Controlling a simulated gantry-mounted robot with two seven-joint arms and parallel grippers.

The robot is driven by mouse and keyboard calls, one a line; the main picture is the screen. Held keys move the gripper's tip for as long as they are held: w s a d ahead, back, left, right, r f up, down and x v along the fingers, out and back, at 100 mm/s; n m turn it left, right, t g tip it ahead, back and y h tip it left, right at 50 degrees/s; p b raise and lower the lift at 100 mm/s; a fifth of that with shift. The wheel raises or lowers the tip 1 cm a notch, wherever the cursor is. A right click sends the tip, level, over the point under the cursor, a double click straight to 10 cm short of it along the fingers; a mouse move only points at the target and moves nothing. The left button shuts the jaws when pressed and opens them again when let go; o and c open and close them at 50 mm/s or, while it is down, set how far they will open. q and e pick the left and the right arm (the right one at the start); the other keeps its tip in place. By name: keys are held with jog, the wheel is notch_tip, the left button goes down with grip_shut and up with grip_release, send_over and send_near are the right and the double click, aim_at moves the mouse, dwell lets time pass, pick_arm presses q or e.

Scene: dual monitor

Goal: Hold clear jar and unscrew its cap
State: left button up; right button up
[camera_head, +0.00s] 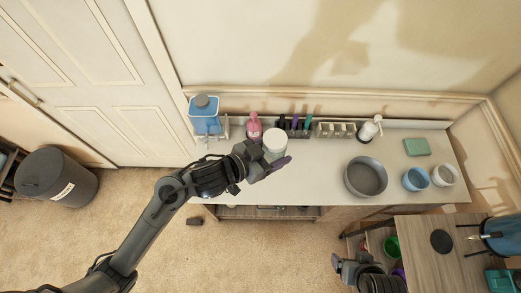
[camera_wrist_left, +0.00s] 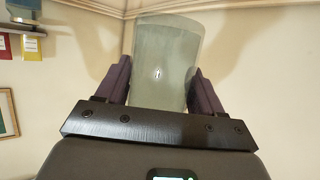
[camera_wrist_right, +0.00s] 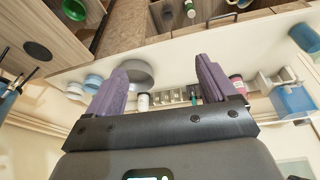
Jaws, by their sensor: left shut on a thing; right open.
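The clear jar (camera_wrist_left: 165,62) is greenish and see-through, upright between the two purple fingers of my left gripper (camera_wrist_left: 160,85). In the head view its round white cap (camera_head: 274,137) faces up, and the jar body is mostly hidden below it. My left gripper (camera_head: 270,158) is shut on the jar and holds it over the front of the counter. The cap cannot be seen in the left wrist view. My right gripper (camera_head: 345,262) is low at the right in the head view, well apart from the jar. In the right wrist view its fingers (camera_wrist_right: 160,85) are spread and empty.
The white counter (camera_head: 320,172) holds a grey bowl (camera_head: 366,177), a blue cup (camera_head: 415,179), a white cup (camera_head: 444,174), a pink bottle (camera_head: 254,127) and a white pump bottle (camera_head: 370,130). A wooden desk (camera_head: 425,262) stands at the lower right. The counter's middle is clear.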

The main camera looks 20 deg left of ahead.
jog(key=shift+c, duration=0.4)
jog(key=w+a+r+n+t+y, duration=0.25)
jog(key=w+a+r+n, duration=0.3)
jog(key=w, duration=0.55)
jog(key=w+a+r+n+t+y, duration=0.25)
jog(key=w+a+r+n, duration=0.35)
jog(key=w, duration=0.5)
jog(key=w+a+r+n+t+y, duration=0.1)
jog(key=w+a+r+n+t, duration=0.25)
jog(key=w+a, duration=0.6)
jog(key=s+a+r+n+g+y, duration=0.25)
jog(key=a+r+n, duration=0.3)
jog(key=a, duration=0.35)
jog(key=s+a+r+n+g+y, duration=0.2)
jog(key=a+r+n+g+y, duration=0.3)
jog(key=a, duration=0.3)
jog(key=s+a+r+n+g+h, duration=0.1)
jog(key=s+a+n+g+h, duration=0.15)
jog(key=s+a+n, duration=0.3)
notch_tip(320, 180, up, 2)
jog(key=m+g+h, duration=0.2)
jog(key=m+h, duration=0.1)
jog(key=h, duration=0.8)
send_over(276, 138)
jog(key=shift+s+a, duration=0.1)
jog(key=shift+a, duration=0.15)
jog(key=shift+d+f, duration=0.2)
jog(key=shift+f, duration=3.65)
